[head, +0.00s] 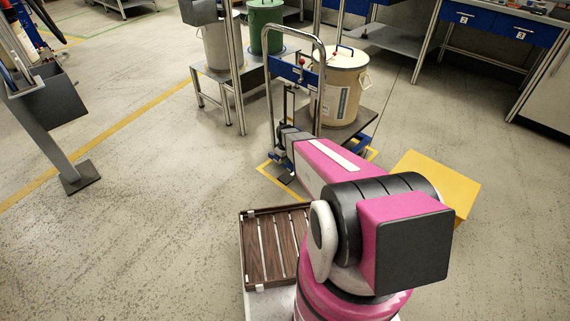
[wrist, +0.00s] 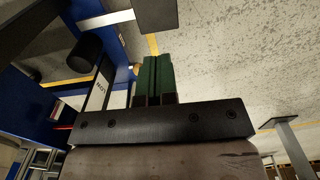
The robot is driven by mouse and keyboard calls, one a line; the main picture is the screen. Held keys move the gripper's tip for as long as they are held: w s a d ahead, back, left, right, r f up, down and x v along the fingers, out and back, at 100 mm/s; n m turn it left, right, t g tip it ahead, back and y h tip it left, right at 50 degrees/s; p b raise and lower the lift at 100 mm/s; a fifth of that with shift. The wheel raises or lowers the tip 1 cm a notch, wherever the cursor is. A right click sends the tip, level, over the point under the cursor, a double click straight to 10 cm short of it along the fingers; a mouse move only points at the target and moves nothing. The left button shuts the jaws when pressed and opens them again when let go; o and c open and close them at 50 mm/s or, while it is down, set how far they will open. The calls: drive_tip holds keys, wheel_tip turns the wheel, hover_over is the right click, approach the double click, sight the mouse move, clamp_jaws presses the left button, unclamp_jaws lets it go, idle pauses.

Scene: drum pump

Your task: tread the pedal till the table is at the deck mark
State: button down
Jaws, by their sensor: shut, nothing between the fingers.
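The lift trolley with its blue frame and steel handle (head: 271,95) stands beyond my arm in the head view. A cream lidded drum (head: 342,88) stands on its dark table (head: 352,128), which is low, below the neighbouring stand's top. A dark flat pad (head: 287,179), likely the pedal, sits low at the trolley's near side; a dark block (wrist: 155,16) on a pale bar in the wrist view may be the same pad. My gripper (wrist: 157,60) has its green fingers together, empty, pointing toward that block with a gap in the picture. Contact is not visible. No deck mark is clearly readable.
A steel stand (head: 216,76) with a grey drum and a green drum (head: 265,25) is behind the trolley. A yellow box (head: 428,178) is right of my arm, a wooden slatted tray (head: 270,248) near my base. A grey post (head: 62,150) stands left; floor between is clear.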

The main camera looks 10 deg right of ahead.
sight(285, 178)
wheel_tip(285, 178, down, 12)
drive_tip(key=shift+r, duration=0.1)
idle(0.6)
